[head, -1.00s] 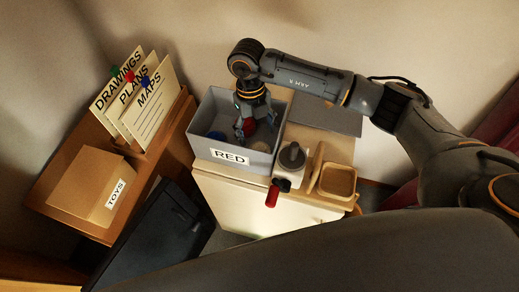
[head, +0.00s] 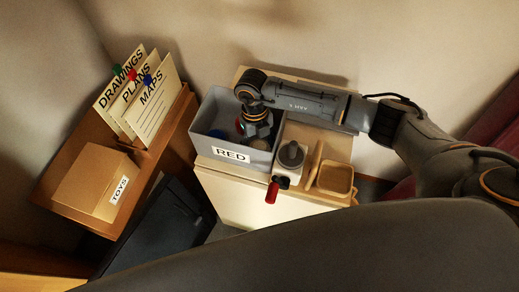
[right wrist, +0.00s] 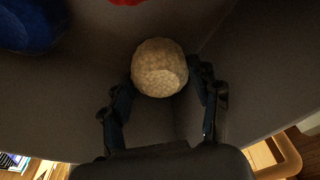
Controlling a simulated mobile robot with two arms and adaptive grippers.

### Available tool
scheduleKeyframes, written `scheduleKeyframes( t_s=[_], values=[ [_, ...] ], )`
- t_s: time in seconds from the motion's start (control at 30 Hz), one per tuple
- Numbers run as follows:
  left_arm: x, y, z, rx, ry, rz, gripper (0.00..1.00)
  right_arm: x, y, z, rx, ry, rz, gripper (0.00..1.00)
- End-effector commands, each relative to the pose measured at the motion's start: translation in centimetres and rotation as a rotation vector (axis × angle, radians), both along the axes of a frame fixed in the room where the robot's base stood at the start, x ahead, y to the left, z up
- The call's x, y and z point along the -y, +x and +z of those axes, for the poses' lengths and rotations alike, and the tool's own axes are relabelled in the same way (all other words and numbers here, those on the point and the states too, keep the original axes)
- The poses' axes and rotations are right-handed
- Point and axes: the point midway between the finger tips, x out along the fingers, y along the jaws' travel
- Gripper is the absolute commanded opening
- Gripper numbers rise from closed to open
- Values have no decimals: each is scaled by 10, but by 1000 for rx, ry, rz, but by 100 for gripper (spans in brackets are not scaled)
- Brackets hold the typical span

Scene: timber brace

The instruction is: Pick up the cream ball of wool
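The cream ball of wool (right wrist: 160,67) lies inside the grey box labelled RED (head: 231,155), near an inner corner in the right wrist view. My right gripper (head: 258,135) reaches down into this box from above. In the right wrist view its two fingers are spread, one on each side of the ball, with the ball between and slightly beyond the tips. I see no clear grip on it. In the head view my gripper and the box wall hide most of the ball. My left gripper is not in view.
A dark blue thing (right wrist: 30,25) and a red thing (right wrist: 127,2) lie in the same box. A TOYS box (head: 92,186) and cards are on the left shelf.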

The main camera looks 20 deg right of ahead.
Motion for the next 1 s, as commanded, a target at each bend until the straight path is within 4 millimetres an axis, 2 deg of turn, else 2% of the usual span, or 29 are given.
scheduleKeyframes(
  t_s=[0.3, 0.47, 0.67, 1.0],
  values=[
    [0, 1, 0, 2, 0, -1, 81, 0, 0, 1, 0, 0, 0, 29],
    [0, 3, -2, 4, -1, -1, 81, 0, 1, 9, 2, 2, -1, 29],
    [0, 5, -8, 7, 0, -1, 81, 0, 2, 36, 5, 2, 0, 29],
    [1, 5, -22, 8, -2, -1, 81, 0, 2, 104, 5, 2, 0, 29]
  ],
)
